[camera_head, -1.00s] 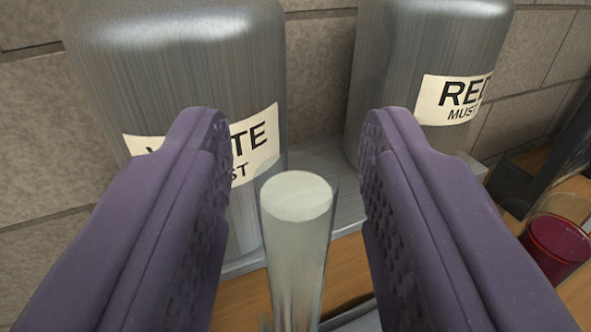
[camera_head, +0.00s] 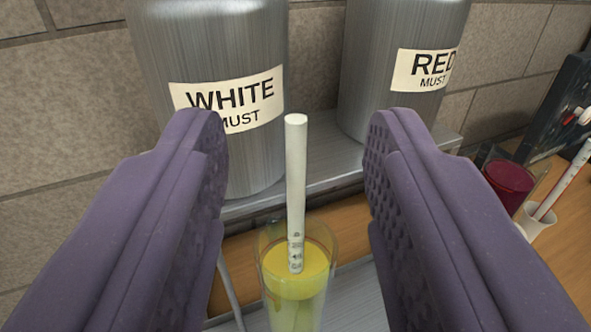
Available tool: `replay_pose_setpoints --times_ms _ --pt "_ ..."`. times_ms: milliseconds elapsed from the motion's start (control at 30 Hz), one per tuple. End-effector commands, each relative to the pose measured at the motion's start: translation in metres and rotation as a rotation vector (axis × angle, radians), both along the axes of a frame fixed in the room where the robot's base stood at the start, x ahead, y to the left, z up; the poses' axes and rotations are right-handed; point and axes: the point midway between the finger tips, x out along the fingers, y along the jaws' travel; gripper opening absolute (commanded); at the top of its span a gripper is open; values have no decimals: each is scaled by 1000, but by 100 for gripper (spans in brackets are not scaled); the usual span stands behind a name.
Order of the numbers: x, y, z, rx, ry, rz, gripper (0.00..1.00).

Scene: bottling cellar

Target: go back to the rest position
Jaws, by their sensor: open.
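My gripper (camera_head: 296,165) is open, with its two purple padded fingers wide apart on the left and right of the view. Between and beyond the fingertips a white stem with small dark markings (camera_head: 296,170) stands upright out of a clear glass cylinder (camera_head: 270,262). The cylinder holds yellow-green liquid (camera_head: 298,285). The fingers touch neither the stem nor the cylinder. The lower part of the cylinder is cut off by the picture's bottom edge.
A steel tank labelled WHITE MUST (camera_head: 215,60) and one labelled RED MUST (camera_head: 395,95) stand on a metal ledge (camera_head: 325,170) against a block wall. At right are a dark red container (camera_head: 508,185), a white cup (camera_head: 533,222) holding a red-marked stick, and a dark panel (camera_head: 562,100).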

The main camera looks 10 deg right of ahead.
Motion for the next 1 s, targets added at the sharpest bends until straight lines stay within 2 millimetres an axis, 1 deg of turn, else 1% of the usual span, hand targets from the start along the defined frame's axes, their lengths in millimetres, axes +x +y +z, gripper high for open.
replay_pose_setpoints --times_ms 300,367,433,467,500,567,600,667,700,767,800,900,1000 --pt "3 1 2 10 -1 6 45" --pt "11 4 9 40 -3 28 45" --pt "29 11 27 103 -3 80 45" --pt "39 14 39 135 -4 113 45" --pt "52 18 60 175 -5 165 45" --pt "68 19 101 220 -6 250 45" --pt "75 17 132 231 -2 304 45" --pt "77 6 179 222 13 366 45" --pt "73 -6 208 202 31 391 45" --pt "59 -27 246 159 65 399 45" --pt "47 -44 268 130 90 387 45" --pt "15 -81 306 70 152 323 45" --pt "-11 -107 327 40 194 261 45"
